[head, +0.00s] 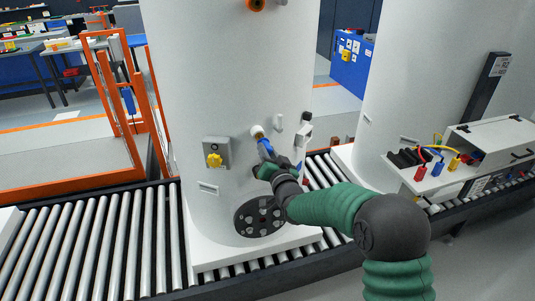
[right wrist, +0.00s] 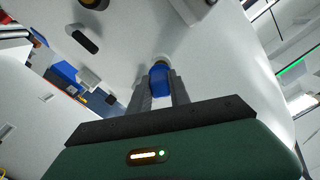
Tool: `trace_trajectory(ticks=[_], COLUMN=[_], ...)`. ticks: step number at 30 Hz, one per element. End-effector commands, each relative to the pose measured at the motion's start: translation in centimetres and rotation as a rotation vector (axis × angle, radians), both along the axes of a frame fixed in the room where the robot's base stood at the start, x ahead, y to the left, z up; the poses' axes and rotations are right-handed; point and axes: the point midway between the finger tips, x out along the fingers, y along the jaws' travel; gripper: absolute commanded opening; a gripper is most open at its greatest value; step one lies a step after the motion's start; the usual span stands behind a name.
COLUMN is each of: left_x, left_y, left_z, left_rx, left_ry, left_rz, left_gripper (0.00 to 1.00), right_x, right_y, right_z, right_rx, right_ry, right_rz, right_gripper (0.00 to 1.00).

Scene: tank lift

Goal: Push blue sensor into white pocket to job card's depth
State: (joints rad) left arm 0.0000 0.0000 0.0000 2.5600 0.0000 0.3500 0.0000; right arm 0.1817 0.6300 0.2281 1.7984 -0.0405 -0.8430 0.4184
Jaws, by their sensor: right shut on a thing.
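The blue sensor (head: 265,148) is at the front of the tall white tank (head: 240,60). Its far end is at a small round white pocket (head: 257,131) on the tank wall. My right gripper (head: 270,160) is shut on the sensor. In the right wrist view the blue sensor (right wrist: 160,82) sits between the two grey fingers (right wrist: 159,92), and its tip meets the pale round pocket (right wrist: 162,61). How deep the sensor sits cannot be told. No job card can be made out. My left gripper is not in view.
A grey box with a yellow knob (head: 214,160) is left of the pocket. A black round flange (head: 258,217) is below. White fittings (head: 303,132) stick out on the right. The tank stands on a roller conveyor (head: 90,245); a second tank (head: 420,70) is at right.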

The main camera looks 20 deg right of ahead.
Motion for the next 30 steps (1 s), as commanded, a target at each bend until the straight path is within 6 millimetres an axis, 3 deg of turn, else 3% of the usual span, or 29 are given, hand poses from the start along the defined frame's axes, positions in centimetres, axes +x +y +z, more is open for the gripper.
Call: trace_trajectory(ticks=[15, 16, 21, 30], left_x=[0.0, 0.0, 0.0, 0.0], left_y=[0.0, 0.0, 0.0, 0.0], left_z=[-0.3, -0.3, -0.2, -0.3], left_rx=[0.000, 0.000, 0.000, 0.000], left_ry=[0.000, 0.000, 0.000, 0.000], left_rz=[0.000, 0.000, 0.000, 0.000], left_gripper=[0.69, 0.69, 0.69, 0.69], right_x=[1.3, 1.3, 1.2, 1.1], right_y=[0.0, 0.0, 0.0, 0.0], right_z=[0.0, 0.0, 0.0, 0.0], right_rx=[0.000, 0.000, 0.000, 0.000], right_ry=[0.000, 0.000, 0.000, 0.000], right_rz=[-0.001, -0.001, -0.001, 0.000], right_gripper=[0.00, 0.26, 0.48, 0.49])
